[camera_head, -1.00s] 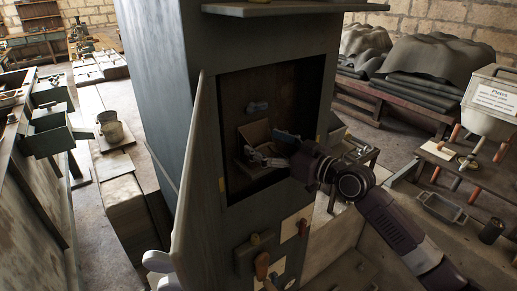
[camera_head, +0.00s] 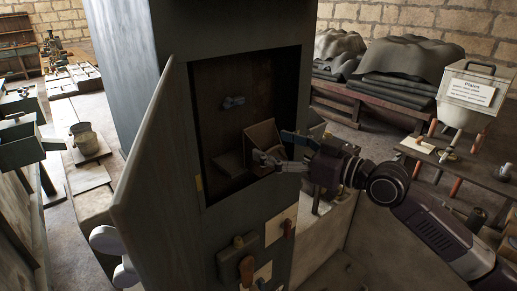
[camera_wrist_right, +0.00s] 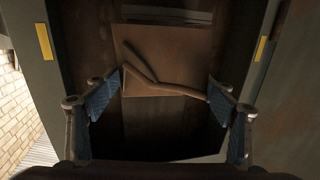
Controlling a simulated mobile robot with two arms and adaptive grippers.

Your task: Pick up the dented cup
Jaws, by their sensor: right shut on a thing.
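The cup's far side is hidden. My left gripper is out of view.
The cabinet door (camera_head: 150,170) stands open at the left of the opening. A small grey fitting (camera_head: 233,102) is on the dark back wall, and a brown ledge-like piece (camera_head: 230,163) lies below. A white hopper (camera_head: 467,112) stands at the right.

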